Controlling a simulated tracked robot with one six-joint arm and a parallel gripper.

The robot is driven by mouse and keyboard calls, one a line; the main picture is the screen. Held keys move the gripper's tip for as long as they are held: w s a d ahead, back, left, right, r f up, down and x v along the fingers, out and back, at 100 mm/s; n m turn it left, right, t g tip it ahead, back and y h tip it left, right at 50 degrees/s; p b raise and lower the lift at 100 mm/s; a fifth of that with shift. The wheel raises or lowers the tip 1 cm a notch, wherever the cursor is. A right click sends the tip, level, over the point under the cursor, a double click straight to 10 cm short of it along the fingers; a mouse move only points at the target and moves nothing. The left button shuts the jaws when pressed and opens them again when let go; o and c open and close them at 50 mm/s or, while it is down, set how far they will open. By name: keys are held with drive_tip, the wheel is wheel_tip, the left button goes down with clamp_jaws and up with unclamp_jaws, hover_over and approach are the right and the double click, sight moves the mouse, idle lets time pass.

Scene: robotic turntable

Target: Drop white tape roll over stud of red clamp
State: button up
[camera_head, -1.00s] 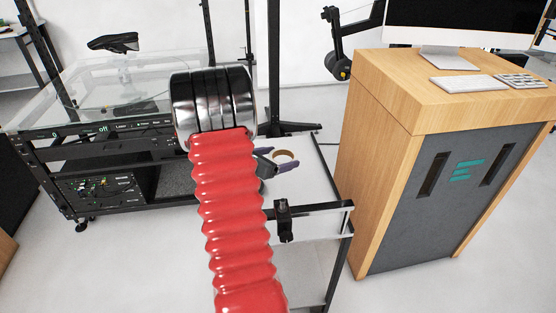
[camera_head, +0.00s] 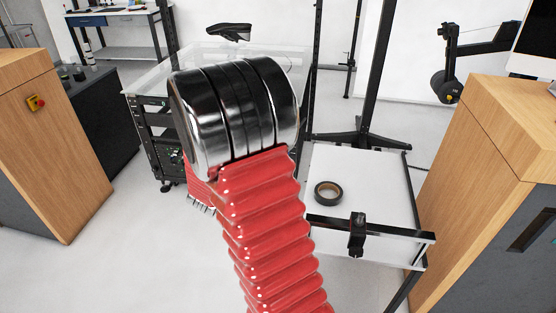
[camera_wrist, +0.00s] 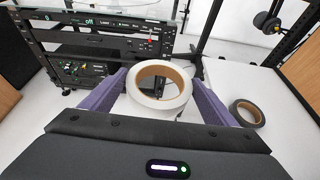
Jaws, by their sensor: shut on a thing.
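The white tape roll (camera_wrist: 159,85), with a brown core, is between the two purple fingers of my gripper (camera_wrist: 160,88) in the wrist view. My gripper is shut on it, one finger at each side. In the head view my red bellows arm hides the gripper and the white roll. I cannot make out a red clamp or its stud in either view. A dark clamp-like fitting (camera_head: 357,235) sits on the front rail of the white table.
A black tape roll (camera_head: 328,193) lies on the white table (camera_head: 375,185), right of my gripper in the wrist view. A glass-topped equipment rack (camera_wrist: 90,45) stands ahead. Wooden cabinets (camera_head: 55,150) flank the floor. A black post stands behind the table.

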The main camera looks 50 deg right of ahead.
drive_tip(key=w+a+n+t+y, duration=0.1)
drive_tip(key=a+n+t+y, duration=0.1)
drive_tip(key=a, duration=0.9)
drive_tip(key=w+a+n+t+y, duration=0.2)
drive_tip(key=a+n+y, duration=0.1)
drive_tip(key=a, duration=0.8)
drive_tip(key=w+a+r+n+t+y, duration=0.1)
drive_tip(key=w+a+n+t+y, duration=0.1)
drive_tip(key=a, duration=0.9)
drive_tip(key=shift+a+n+y, duration=0.25)
drive_tip(key=shift+n+y, duration=0.25)
drive_tip(key=shift+n, duration=0.4)
drive_tip(key=shift+s+r, duration=0.1)
drive_tip(key=shift+s, duration=0.05)
